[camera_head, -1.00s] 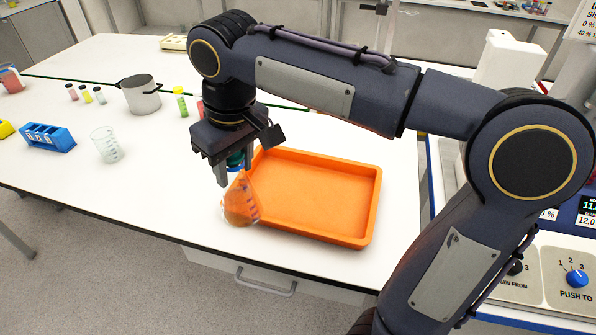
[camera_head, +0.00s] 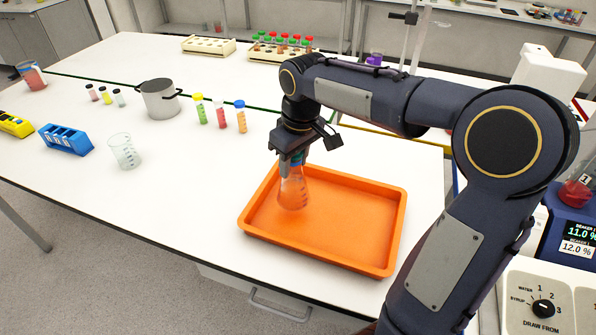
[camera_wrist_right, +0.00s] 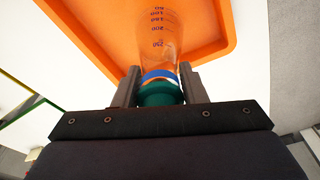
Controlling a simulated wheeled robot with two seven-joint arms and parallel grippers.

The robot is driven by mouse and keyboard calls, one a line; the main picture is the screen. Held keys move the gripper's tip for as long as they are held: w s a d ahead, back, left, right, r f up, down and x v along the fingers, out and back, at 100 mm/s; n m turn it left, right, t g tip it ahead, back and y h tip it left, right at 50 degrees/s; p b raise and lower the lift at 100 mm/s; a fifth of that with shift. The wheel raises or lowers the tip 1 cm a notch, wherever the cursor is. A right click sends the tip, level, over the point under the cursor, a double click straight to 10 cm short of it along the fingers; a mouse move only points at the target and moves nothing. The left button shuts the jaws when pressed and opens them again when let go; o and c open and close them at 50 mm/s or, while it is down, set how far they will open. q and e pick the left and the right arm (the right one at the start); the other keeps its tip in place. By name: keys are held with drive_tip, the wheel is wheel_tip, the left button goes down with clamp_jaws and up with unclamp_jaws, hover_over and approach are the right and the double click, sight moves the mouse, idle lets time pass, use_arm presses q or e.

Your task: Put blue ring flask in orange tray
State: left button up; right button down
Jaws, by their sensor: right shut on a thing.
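The blue ring flask (camera_head: 293,190) is a clear conical flask over the left part of the orange tray (camera_head: 330,255). In the right wrist view the flask (camera_wrist_right: 160,45) shows printed volume marks, a blue ring at its neck and a green stopper. My right gripper (camera_head: 291,160) is shut on the flask at its neck and stopper, seen also in the right wrist view (camera_wrist_right: 160,88). The flask hangs roughly upright within the tray's outline. I cannot tell whether its base touches the tray floor. My left gripper is not in view.
A glass beaker (camera_head: 124,151), blue rack (camera_head: 66,139) and metal pot (camera_head: 159,98) stand to the left. Several capped vials (camera_head: 221,112) stand behind the tray. A control panel (camera_head: 545,300) is at right.

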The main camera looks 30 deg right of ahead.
sight(298, 174)
drive_tip(key=shift+w+d+f, duration=0.2)
drive_tip(key=shift+d+f, duration=0.2)
drive_tip(key=shift+f, duration=0.1)
drive_tip(key=f, duration=0.3)
drive_tip(key=shift+w+d, duration=0.15)
drive_tip(key=shift+d, duration=0.2)
drive_tip(key=shift+f, duration=0.55)
drive_tip(key=shift+f, duration=0.15)
drive_tip(key=c, duration=0.9)
unclamp_jaws()
